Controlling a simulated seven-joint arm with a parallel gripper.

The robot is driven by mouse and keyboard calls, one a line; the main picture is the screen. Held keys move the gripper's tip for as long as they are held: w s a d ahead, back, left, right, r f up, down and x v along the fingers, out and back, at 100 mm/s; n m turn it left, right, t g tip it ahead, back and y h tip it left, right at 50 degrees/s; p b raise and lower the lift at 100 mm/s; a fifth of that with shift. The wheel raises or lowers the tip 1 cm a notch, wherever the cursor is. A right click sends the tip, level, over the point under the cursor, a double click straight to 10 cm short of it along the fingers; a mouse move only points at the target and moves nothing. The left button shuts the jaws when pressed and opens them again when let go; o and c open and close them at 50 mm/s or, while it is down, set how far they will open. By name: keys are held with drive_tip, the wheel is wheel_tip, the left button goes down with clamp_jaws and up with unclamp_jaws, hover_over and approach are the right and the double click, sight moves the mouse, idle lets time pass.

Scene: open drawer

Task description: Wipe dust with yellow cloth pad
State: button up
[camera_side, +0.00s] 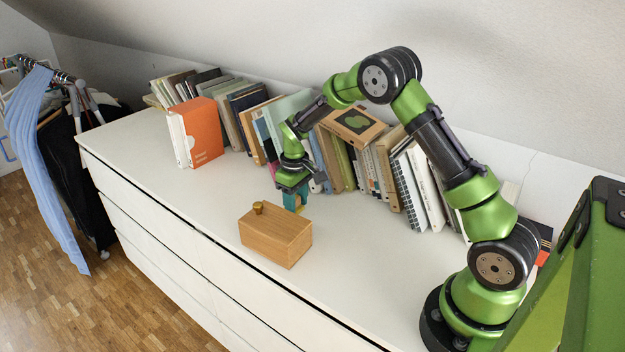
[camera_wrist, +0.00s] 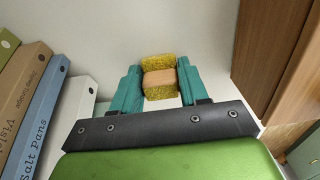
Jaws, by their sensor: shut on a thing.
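My gripper (camera_side: 295,198) is low over the white dresser top, just behind the wooden box. In the wrist view its teal fingers (camera_wrist: 158,85) are shut on the yellow pad (camera_wrist: 158,61), one finger on each side. The pad is speckled yellow at both ends with a tan block-like part across its middle. In the side view the pad is mostly hidden by the fingers. I cannot tell whether the pad touches the dresser top (camera_side: 200,205). I can make out no dust in either view.
A wooden box (camera_side: 275,238) with a brass knob (camera_side: 257,208) stands close in front of my gripper. A row of books and binders (camera_side: 400,185) lines the wall behind. An orange binder (camera_side: 206,132) stands farther left. The dresser top left of the box is clear.

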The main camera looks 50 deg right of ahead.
sight(330, 228)
drive_tip(key=shift+s, duration=5.5)
drive_tip(key=shift+w+f, duration=0.1)
drive_tip(key=shift+w, duration=5.6)
drive_tip(key=shift+r, duration=4.2)
